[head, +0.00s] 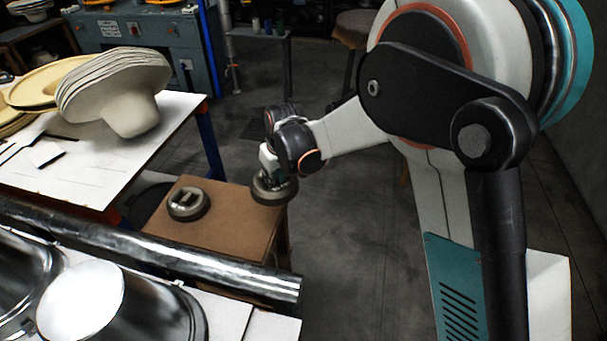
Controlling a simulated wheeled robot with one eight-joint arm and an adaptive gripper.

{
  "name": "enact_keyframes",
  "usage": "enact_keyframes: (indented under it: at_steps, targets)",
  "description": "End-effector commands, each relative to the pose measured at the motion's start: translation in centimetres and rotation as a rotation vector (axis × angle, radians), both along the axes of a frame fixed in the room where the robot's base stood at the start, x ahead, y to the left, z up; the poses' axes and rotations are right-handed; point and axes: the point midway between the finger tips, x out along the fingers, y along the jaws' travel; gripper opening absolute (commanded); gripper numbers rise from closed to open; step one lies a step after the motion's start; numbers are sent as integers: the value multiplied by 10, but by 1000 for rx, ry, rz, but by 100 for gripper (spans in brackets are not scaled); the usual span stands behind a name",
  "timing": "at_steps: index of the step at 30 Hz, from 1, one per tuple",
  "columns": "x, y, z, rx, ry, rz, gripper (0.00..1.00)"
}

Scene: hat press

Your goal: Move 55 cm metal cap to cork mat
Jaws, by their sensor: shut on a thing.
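My gripper (273,172) points down at the right end of a low brown table and is shut on a round, dark grey metal cap (267,193). The held cap is at the right edge of the brown top; I cannot tell whether it touches it. A second, similar metal cap (188,205) sits on the left part of the brown top. Any size marks are too small to read. The brown surface (225,235) looks plain; I cannot tell whether it is the cork mat or bare table top. My wrist partly hides the gripper.
A white-topped table (110,165) at the left holds a stack of pale hat shapes (115,85). A shiny metal tube (150,245) and metal hat forms (80,300) lie in front. Floor (340,250) right of the brown table is clear.

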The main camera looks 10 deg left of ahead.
Motion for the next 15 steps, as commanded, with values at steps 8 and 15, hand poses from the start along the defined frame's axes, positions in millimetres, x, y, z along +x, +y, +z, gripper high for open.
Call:
enact_keyframes:
  at_steps: [8, 15]
  targets:
    - [-20, 71, -16, 2, -1, 129, 0]
    - [-31, 100, -23, 2, -1, 184, 0]
